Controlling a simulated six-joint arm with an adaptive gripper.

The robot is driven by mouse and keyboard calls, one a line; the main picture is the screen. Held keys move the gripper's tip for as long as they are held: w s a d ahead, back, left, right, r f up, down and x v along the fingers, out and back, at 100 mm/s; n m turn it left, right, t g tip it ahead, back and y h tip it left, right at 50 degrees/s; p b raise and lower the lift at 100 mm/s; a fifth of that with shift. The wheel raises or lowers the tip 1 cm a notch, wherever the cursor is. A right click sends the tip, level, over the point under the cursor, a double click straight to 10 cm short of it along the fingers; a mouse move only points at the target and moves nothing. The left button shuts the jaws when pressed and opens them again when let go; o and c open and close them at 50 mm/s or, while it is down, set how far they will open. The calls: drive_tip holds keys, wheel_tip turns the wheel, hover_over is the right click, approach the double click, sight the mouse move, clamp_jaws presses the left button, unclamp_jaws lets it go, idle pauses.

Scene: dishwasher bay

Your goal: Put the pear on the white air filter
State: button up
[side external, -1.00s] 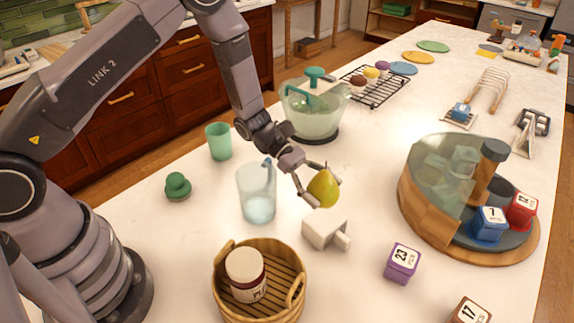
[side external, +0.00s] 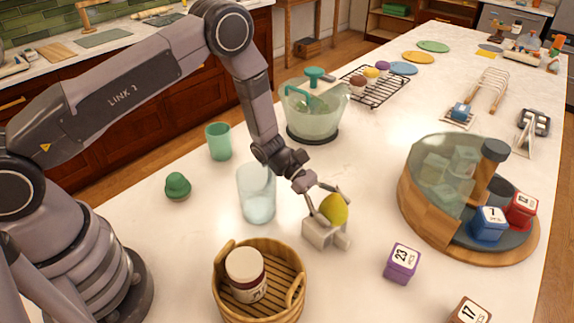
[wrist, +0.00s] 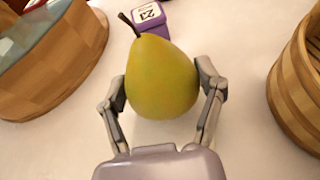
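A clear glass (side external: 257,194) stands close left of my gripper. A wooden basket (side external: 229,300) with a jar (side external: 246,275) is in front. A purple block (side external: 402,262) and a round wooden turntable bin (side external: 425,221) are to the right. Counter between them is clear.

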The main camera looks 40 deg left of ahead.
drive_tip(key=o, duration=0.3)
drive_tip(key=shift+o, duration=0.2)
drive_tip(key=shift+r, duration=0.1)
drive_tip(key=shift+a+r, duration=0.15)
drive_tip(key=shift+a, duration=0.2)
drive_tip(key=v, duration=0.2)
drive_tip(key=shift+a+r, duration=0.2)
drive_tip(key=shift+r, duration=0.25)
drive_tip(key=s+a+r+m+g+y, duration=0.1)
drive_tip(key=s+a+r+m, duration=0.2)
drive_tip(key=r, duration=0.7)
drive_tip(key=s+a+r+m+g+y, duration=0.1)
drive_tip(key=s+r+m+y, duration=0.2)
drive_tip(key=r, duration=0.7)
drive_tip(key=s+a+r+m+t+y, duration=0.3)
drive_tip(key=s+a+r+m+y, duration=0.1)
drive_tip(key=s+a, duration=0.5)
drive_tip(key=s+a+r+m+t+y, duration=0.4)
drive_tip(key=s+a+r+m, duration=0.3)
drive_tip(key=s, duration=0.5)
drive_tip(key=shift+a+r+m+y, duration=0.2)
drive_tip(key=shift+a+m+y, duration=0.4)
drive_tip(key=shift+a+y, duration=0.25)
